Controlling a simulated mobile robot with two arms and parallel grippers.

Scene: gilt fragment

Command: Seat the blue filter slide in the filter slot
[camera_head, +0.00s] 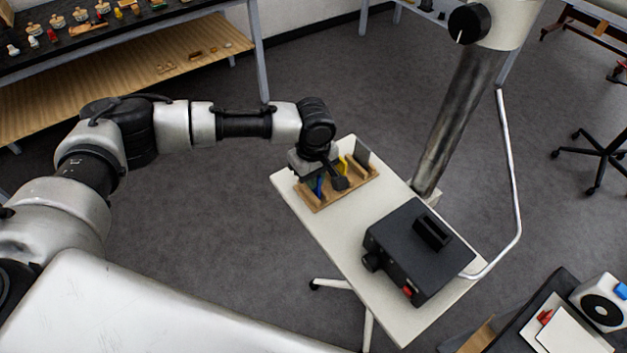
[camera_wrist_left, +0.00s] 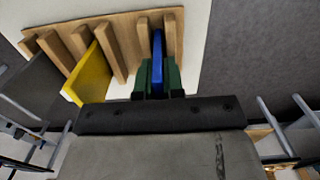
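The blue filter slide (camera_wrist_left: 157,60) stands in the wooden rack (camera_wrist_left: 118,22), between two wooden dividers. My left gripper (camera_wrist_left: 158,78), with green fingers, is at the rack with one finger on each side of the blue slide. The fingers look closed against it, with no clear gap. In the head view the left gripper (camera_head: 324,184) mostly hides the blue slide (camera_head: 319,186). A black box (camera_head: 415,255) on the cart has a raised black piece with a dark opening on top (camera_head: 432,231), which looks like the filter slot. My right gripper is out of view.
A yellow slide (camera_wrist_left: 88,75) and a grey slide (camera_wrist_left: 38,88) stand in the same rack, left of the blue one. The white cart top (camera_head: 335,235) is clear between rack and box. A metal column (camera_head: 455,120) and a bent rod (camera_head: 512,180) rise behind the box.

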